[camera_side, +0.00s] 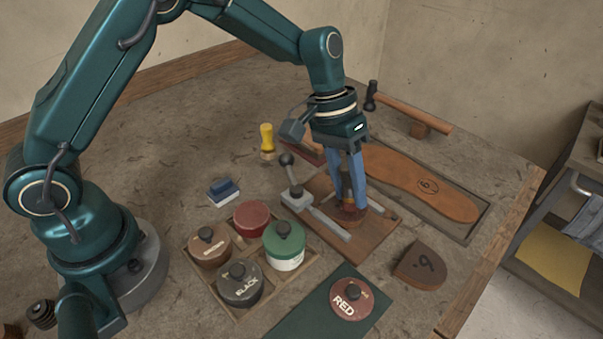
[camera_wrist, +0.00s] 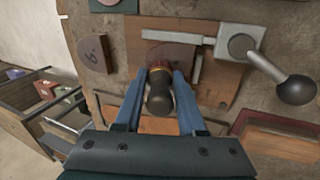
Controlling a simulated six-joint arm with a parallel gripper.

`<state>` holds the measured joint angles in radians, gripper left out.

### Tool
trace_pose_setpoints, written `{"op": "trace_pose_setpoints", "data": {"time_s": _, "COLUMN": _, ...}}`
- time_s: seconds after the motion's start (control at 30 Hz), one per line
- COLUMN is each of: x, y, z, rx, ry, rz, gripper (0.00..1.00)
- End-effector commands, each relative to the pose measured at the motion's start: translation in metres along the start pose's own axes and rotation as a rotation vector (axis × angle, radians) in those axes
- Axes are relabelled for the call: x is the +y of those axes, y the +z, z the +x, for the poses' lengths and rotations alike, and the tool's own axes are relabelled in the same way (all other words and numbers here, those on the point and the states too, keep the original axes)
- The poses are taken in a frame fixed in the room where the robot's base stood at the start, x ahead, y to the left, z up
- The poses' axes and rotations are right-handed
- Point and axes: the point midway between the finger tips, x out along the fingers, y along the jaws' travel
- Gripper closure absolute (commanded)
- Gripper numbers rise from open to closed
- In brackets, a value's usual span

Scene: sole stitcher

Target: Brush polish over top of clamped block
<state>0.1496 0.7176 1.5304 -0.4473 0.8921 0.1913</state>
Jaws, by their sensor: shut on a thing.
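My gripper (camera_side: 347,203) points down with its blue fingers shut on a brush. The brush's dark rounded handle, with a gold band, shows between the fingers in the wrist view (camera_wrist: 160,95). Its reddish bristle end is low at the clamped brown block (camera_side: 353,216); I cannot tell whether they touch. The block also shows beyond the brush in the wrist view (camera_wrist: 178,55), partly hidden. The clamp (camera_side: 297,200), with a grey bar and black ball lever, stands on a wooden board (camera_side: 375,232). The ball lever is at right in the wrist view (camera_wrist: 295,90).
A divided tray (camera_side: 306,275) holds brown, black and green lidded jars and a red lidless one (camera_side: 251,217). The "RED" lid (camera_side: 350,300) lies on a green mat (camera_side: 305,318). A marked heel block (camera_side: 420,266), framed sole (camera_side: 425,188), hammer (camera_side: 412,108) and yellow-handled tool (camera_side: 266,138) lie around.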

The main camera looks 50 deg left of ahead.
Motion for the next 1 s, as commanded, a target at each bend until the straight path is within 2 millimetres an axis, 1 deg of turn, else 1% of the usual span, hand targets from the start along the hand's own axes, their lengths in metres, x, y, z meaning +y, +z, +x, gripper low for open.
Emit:
{"op": "trace_pose_setpoints", "data": {"time_s": 0.03, "x": -0.005, "y": 0.0, "z": -0.002, "rx": 0.001, "ry": -0.001, "rz": -0.003, "gripper": 1.0}}
{"op": "trace_pose_setpoints", "data": {"time_s": 0.27, "x": -0.025, "y": 0.0, "z": -0.009, "rx": 0.001, "ry": -0.001, "rz": -0.003, "gripper": 1.0}}
{"op": "trace_pose_setpoints", "data": {"time_s": 0.43, "x": -0.041, "y": 0.001, "z": -0.008, "rx": -0.001, "ry": 0.001, "rz": -0.003, "gripper": 1.0}}
{"op": "trace_pose_setpoints", "data": {"time_s": 0.5, "x": -0.031, "y": 0.0, "z": -0.008, "rx": 0.001, "ry": 0.001, "rz": 0.004, "gripper": 1.0}}
{"op": "trace_pose_setpoints", "data": {"time_s": 0.6, "x": -0.021, "y": 0.0, "z": -0.007, "rx": 0.0, "ry": 0.0, "rz": 0.004, "gripper": 1.0}}
{"op": "trace_pose_setpoints", "data": {"time_s": 1.0, "x": 0.013, "y": 0.0, "z": 0.005, "rx": -0.001, "ry": 0.0, "rz": 0.003, "gripper": 1.0}}
